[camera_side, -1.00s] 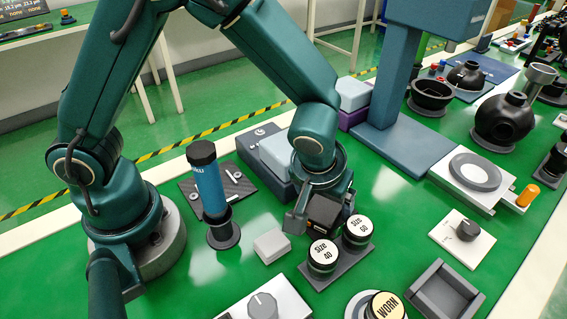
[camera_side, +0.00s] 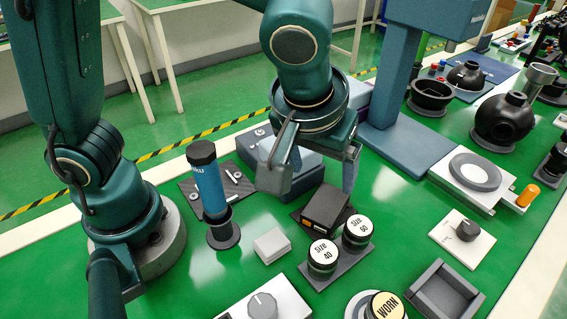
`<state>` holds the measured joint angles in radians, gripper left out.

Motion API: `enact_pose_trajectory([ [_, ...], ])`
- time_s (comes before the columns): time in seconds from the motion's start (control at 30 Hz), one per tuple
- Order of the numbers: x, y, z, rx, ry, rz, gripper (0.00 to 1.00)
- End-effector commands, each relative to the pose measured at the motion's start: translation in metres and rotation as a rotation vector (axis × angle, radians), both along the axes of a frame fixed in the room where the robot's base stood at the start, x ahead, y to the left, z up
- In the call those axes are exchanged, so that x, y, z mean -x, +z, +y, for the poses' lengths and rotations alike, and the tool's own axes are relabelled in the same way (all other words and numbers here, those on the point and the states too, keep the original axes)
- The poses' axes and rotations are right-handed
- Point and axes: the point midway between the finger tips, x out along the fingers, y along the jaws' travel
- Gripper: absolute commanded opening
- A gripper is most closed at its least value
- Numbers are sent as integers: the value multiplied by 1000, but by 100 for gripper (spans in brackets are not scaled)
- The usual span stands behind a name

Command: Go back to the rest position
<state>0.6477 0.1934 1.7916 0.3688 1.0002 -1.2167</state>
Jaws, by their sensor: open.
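My gripper (camera_side: 312,188) is open and empty. It hangs in the air above the bench, with its two fingers spread apart. A small black box with an orange stripe (camera_side: 326,208) lies on a dark base below and slightly right of the fingers. The gripper appears apart from it. My arm partly hides the blue-grey device (camera_side: 262,142) and the purple and light blue blocks behind it.
Two round jars marked Size 40 (camera_side: 323,258) and Size 50 (camera_side: 358,233) stand in front of the black box. A blue cylinder (camera_side: 207,185) stands upright at left. A tall blue press column (camera_side: 393,80) rises at right. A grey open tray (camera_side: 445,293) lies front right.

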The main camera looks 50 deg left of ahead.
Motion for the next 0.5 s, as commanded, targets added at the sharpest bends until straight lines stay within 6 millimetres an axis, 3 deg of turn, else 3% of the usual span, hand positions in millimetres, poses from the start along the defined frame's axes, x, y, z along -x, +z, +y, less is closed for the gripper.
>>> enact_pose_trajectory([
  [0.5,-1,-3,1,-1,1,2,84],
])
